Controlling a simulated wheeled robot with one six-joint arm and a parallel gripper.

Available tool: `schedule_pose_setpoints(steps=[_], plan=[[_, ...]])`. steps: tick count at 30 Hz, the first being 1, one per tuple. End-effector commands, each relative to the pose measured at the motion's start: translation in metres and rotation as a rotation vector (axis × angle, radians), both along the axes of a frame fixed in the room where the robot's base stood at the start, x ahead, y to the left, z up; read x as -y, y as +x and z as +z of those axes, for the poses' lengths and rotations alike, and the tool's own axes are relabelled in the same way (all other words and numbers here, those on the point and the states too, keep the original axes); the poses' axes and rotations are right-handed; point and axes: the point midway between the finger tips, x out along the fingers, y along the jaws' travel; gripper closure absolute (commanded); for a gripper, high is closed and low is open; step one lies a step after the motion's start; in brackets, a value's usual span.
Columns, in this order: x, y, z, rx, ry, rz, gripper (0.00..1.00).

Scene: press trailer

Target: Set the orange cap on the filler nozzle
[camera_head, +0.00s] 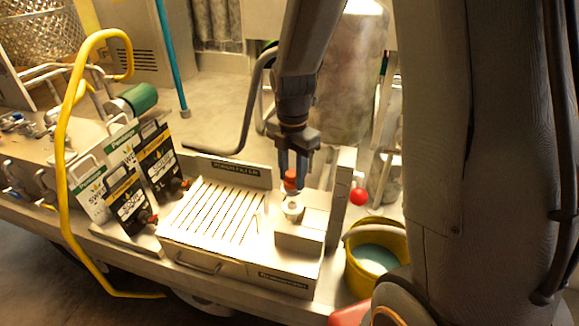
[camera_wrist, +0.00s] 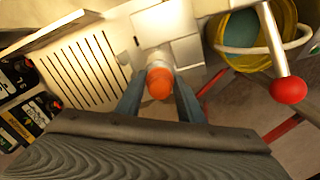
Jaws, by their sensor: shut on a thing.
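The orange cap (camera_head: 290,178) is held between the fingertips of my gripper (camera_head: 292,172), which points straight down. In the wrist view the cap (camera_wrist: 159,83) sits between the two blue-grey fingers of my gripper (camera_wrist: 158,92). The filler nozzle (camera_head: 293,207) is a pale, short upright piece at the right part of the filling machine. The cap appears directly above the nozzle in the head view. In the wrist view the cap hides most of the nozzle (camera_wrist: 159,57). I cannot tell whether cap and nozzle touch.
A slatted drip tray (camera_head: 213,212) lies left of the nozzle. Several labelled pouches (camera_head: 128,199) and a yellow hose (camera_head: 66,130) are at the left.

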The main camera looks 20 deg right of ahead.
Motion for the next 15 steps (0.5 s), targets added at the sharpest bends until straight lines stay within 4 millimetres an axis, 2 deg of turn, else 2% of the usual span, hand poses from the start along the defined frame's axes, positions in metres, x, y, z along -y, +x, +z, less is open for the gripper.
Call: schedule_pose_setpoints(steps=[15], plan=[[-0.001,0.001,-0.047,0.0,0.0,-0.001,1.0]])
